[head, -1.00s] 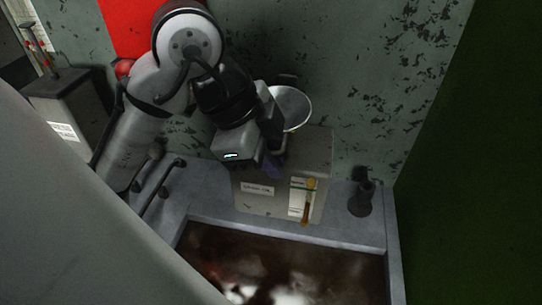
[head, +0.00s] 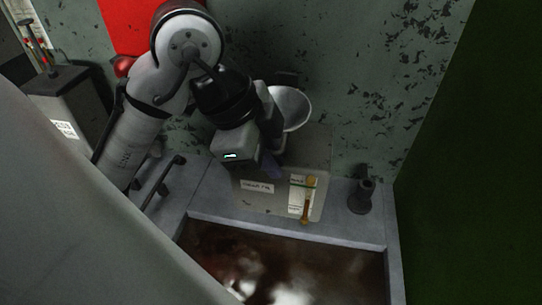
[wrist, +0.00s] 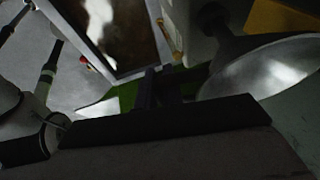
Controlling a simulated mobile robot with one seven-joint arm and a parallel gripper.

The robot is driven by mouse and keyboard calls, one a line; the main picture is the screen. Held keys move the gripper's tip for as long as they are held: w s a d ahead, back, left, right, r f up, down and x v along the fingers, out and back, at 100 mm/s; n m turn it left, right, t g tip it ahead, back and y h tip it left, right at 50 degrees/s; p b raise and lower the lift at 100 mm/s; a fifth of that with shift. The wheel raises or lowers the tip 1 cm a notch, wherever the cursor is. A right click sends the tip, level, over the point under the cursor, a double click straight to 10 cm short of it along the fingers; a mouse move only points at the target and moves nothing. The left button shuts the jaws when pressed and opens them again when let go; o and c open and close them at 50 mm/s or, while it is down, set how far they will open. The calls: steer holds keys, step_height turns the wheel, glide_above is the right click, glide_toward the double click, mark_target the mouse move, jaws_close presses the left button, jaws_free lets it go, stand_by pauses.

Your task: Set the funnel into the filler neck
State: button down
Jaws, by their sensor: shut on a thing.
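The funnel (head: 291,108) is a pale metal cone with its wide mouth up, just behind and right of my gripper. It also shows large at the right of the wrist view (wrist: 265,70). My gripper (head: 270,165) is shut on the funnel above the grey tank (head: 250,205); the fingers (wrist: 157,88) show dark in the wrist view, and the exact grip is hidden. The tank has a white label and an amber sight gauge on its front. The filler neck cannot be made out clearly, and whether the funnel's spout is in it cannot be told.
The tank stands on a grey ledge behind a trough (head: 290,265) of dark, shiny liquid. A dark post-like fitting (head: 362,195) stands right of the tank. A dark handrail (head: 165,180) is at the left. A worn green wall (head: 370,80) rises close behind the funnel.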

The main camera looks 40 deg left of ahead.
steer(key=shift+d+f+b, duration=0.15)
steer(key=shift+f+b, duration=0.85)
steer(key=shift+f, duration=0.7)
steer(key=shift+w+r, duration=0.1)
steer(key=shift+r, duration=0.1)
steer(key=shift+r+p, duration=1.3)
steer(key=shift+p, duration=0.1)
steer(key=shift+w+a+r, duration=0.1)
steer(key=shift+a+r, duration=0.1)
steer(key=shift+r, duration=0.05)
